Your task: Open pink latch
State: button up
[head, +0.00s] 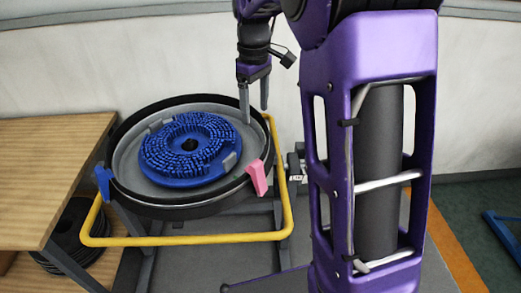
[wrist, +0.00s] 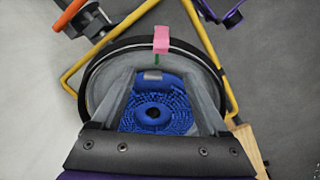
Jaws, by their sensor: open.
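The pink latch (head: 257,178) sits on the near right part of the round tank's rim in the head view. In the wrist view the pink latch (wrist: 161,39) is at the top middle, on the rim, beyond my fingertips. The tank (head: 122,150) is a shallow black-rimmed tub with a blue scrubber brush (head: 190,143) inside. My gripper (head: 254,103) points down above the tank's right back rim, open and empty. In the wrist view my gripper (wrist: 152,78) has its two grey fingers apart over the tank, with the brush showing between them. It is apart from the latch.
A blue latch (head: 103,182) is on the tank's left rim. A yellow tube frame (head: 190,240) surrounds the tank. A wooden table (head: 45,150) stands at the left, with a black coil (head: 70,235) below. A pale wall (head: 120,50) is behind.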

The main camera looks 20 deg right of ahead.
aim_at(256, 163)
notch_tip(256, 163, down, 17)
jog(key=shift+a+f+b, duration=0.1)
jog(key=shift+f+b, duration=0.1)
jog(key=shift+b, duration=0.55)
grip_shut()
dwell(1.1)
